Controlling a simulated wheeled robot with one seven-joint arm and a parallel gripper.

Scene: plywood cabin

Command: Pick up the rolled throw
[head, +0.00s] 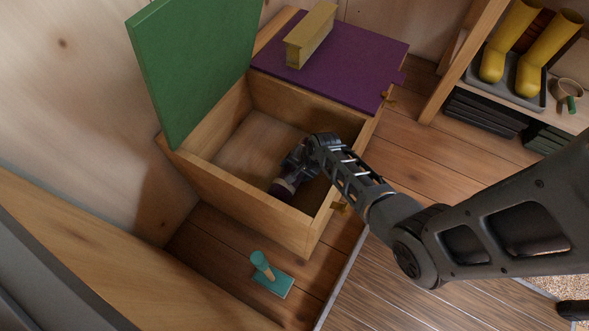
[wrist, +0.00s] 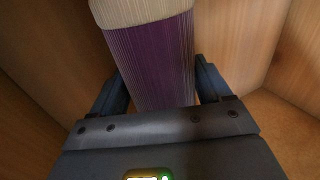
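The rolled throw is a purple ribbed roll with a cream end band. In the wrist view the rolled throw (wrist: 160,60) runs from the top edge down to my gripper's palm, between the two fingers. My gripper (wrist: 160,80) has one dark finger on each side of it, close against its sides; whether they press on it is not clear. In the head view my gripper (head: 290,175) reaches down inside the open wooden chest (head: 240,211), with the dark purple end of the throw (head: 283,189) just below it. Much of the throw is hidden by my arm.
The chest's green lid (head: 190,70) stands open at the left. Its purple lid (head: 345,58) is closed, with a yellow block-like object (head: 311,36) on it. A teal-based tool (head: 270,280) lies on the floor in front. Shelves with yellow boots (head: 510,45) stand at the right.

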